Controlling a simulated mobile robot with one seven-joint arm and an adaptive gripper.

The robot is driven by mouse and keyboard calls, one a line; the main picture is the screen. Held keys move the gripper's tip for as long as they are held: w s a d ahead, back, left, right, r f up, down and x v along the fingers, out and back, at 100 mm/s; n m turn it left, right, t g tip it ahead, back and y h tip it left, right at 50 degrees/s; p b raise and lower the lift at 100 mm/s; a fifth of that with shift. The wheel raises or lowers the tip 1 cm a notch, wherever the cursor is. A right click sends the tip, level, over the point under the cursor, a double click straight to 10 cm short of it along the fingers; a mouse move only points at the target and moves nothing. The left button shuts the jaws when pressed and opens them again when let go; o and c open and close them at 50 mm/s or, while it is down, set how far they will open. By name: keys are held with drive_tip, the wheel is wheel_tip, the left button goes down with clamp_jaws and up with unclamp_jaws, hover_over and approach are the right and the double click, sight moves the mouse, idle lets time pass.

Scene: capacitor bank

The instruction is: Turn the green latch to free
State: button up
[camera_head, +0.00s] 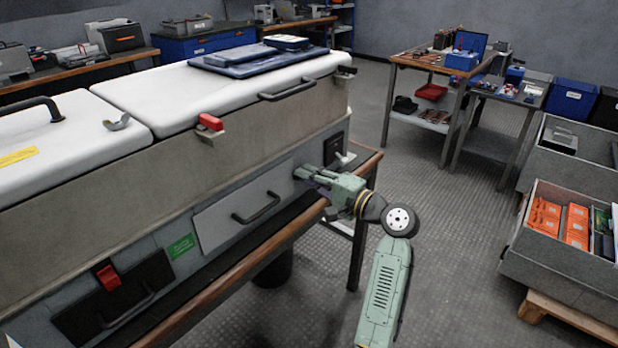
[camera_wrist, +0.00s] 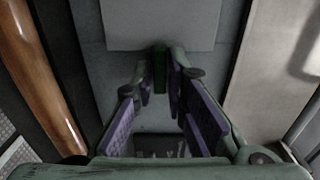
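A small green piece, likely the green latch (camera_wrist: 160,66), stands out from the grey panel near the top middle of the wrist view. My gripper (camera_wrist: 160,84) has its two purple-padded fingers on either side of this piece, with narrow gaps between pads and piece. The fingers look open; contact is not clear. In the camera_head view my gripper (camera_head: 303,174) is at the front face of the long cabinet (camera_head: 90,193), right of the drawer-like panel with a black handle (camera_head: 256,207). The green latch is hidden there behind my gripper.
A red latch (camera_head: 210,122) is on the lid edge and another red latch (camera_head: 108,277) on the lower left. A green label (camera_head: 181,246) is on the face. A wooden-edged bench (camera_head: 270,245) runs below my gripper. Open floor (camera_head: 455,215) lies to the right.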

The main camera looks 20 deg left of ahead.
clamp_jaws()
drive_tip(key=n+b, duration=0.2)
drive_tip(key=shift+f+n+b, duration=0.2)
drive_tip(key=shift+n+b, duration=0.1)
drive_tip(key=shift+b, duration=0.1)
drive_tip(key=n+b, duration=1.1)
drive_tip(key=shift+n, duration=0.3)
drive_tip(key=shift+r+n+b, duration=0.15)
drive_tip(key=shift+n+b, duration=1.2)
drive_tip(key=shift+n, duration=0.45)
drive_tip(key=o, duration=0.5)
unclamp_jaws()
